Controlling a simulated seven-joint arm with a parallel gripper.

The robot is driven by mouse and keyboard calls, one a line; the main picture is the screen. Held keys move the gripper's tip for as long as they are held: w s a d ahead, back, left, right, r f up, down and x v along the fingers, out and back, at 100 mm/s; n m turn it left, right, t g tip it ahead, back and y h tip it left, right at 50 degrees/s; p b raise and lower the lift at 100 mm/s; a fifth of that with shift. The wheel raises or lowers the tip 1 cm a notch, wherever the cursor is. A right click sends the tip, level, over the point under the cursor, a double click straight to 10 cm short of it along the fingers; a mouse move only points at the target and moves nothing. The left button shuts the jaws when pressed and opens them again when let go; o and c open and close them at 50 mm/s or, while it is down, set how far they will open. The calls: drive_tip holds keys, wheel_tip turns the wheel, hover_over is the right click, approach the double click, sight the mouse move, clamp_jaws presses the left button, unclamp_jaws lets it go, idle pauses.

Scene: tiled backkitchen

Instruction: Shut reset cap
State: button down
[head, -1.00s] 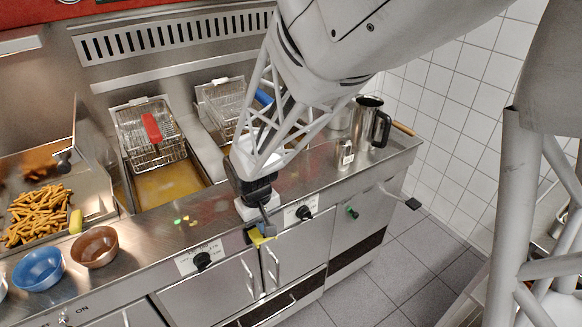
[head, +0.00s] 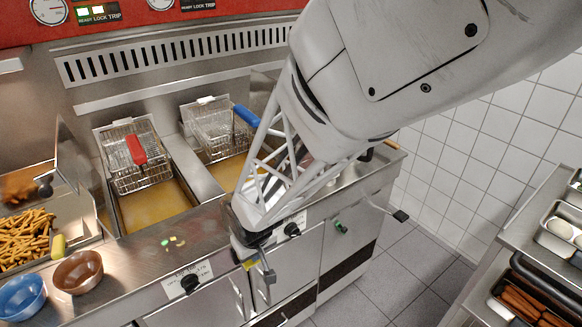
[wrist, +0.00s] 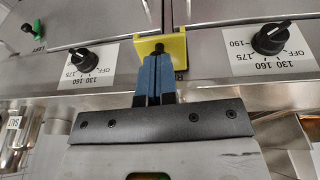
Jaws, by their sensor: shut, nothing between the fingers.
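A yellow piece, which I take for the reset cap, is on the fryer's front panel between two dials; it shows in the wrist view (wrist: 177,46) and as a small patch in the head view (head: 248,264). My gripper (wrist: 155,60) is shut and empty, its blue-grey fingers pointing at the panel with their tips at the yellow piece. The fingertips cover its middle, so I cannot tell whether they touch it or whether the cap is open or shut. In the head view my gripper (head: 266,272) hangs low in front of the panel.
Dials flank the yellow piece, left (wrist: 81,59) and right (wrist: 270,38) in the wrist view. A green knob (head: 340,227) and door handles stick out from the front.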

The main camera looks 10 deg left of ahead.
wheel_tip(320, 180, down, 11)
drive_tip(key=t+y, duration=0.9)
drive_tip(key=shift+m, duration=0.3)
idle(1.5)
drive_tip(key=shift+w+a, duration=0.1)
idle(0.5)
drive_tip(key=s+d+f, duration=0.1)
drive_tip(key=s+d, duration=0.8)
drive_tip(key=s, duration=0.1)
drive_tip(key=shift+s+d+f, duration=0.15)
drive_tip(key=shift+s+d, duration=0.05)
drive_tip(key=shift+s, duration=0.05)
drive_tip(key=shift+w+t, duration=0.1)
drive_tip(key=shift+t, duration=0.2)
idle(0.3)
